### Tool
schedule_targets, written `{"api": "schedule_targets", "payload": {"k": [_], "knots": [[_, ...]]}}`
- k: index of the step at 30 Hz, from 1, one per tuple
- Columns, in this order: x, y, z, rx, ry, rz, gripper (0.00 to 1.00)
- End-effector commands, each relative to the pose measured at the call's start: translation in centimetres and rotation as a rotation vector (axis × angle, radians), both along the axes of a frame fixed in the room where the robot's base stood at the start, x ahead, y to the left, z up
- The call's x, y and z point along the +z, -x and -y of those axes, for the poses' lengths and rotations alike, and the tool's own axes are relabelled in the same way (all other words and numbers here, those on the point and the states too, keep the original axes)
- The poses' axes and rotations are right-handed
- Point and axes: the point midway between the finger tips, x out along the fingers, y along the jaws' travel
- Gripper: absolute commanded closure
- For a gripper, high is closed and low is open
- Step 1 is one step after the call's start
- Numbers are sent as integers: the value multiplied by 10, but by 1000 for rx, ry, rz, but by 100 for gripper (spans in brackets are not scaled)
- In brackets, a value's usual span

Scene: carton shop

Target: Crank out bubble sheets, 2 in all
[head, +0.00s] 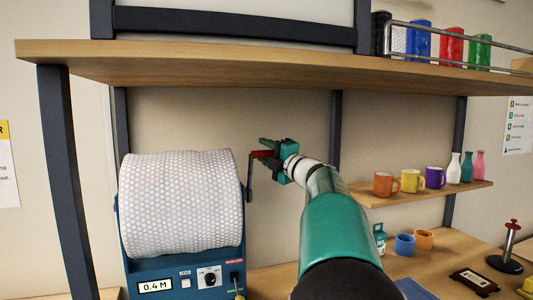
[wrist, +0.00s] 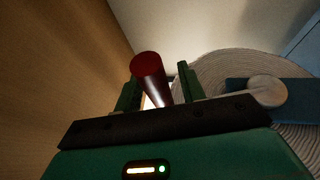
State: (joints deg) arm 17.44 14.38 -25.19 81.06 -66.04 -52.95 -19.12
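The bubble-sheet machine is a blue unit with a large white bubble-wrap roll (head: 182,203) at the lower left of the head view. Its display (head: 156,286) reads 0.4 M. A dark crank arm (head: 250,180) on its right side carries a red handle (head: 261,154). The red handle also shows in the wrist view (wrist: 148,68). My gripper (head: 270,152) is at this handle. In the wrist view the handle lies between the two green fingers (wrist: 158,90), with a narrow bright gap beside it; the fingers look open around it. No separate sheet shows.
A wooden shelf (head: 290,66) runs above the machine. Mugs (head: 386,184) and bottles stand on a small shelf at right. A red-handled stamp (head: 510,245) and small cups (head: 404,244) stand on the bench at lower right. Dark posts frame the machine.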

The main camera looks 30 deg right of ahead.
Motion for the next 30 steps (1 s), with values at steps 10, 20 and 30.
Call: {"api": "schedule_targets", "payload": {"k": [10,20,30], "knots": [[0,0,0,0,0,0,100],[-1,0,0,0,0,1,100],[-1,-1,0,1,1,6,100]]}}
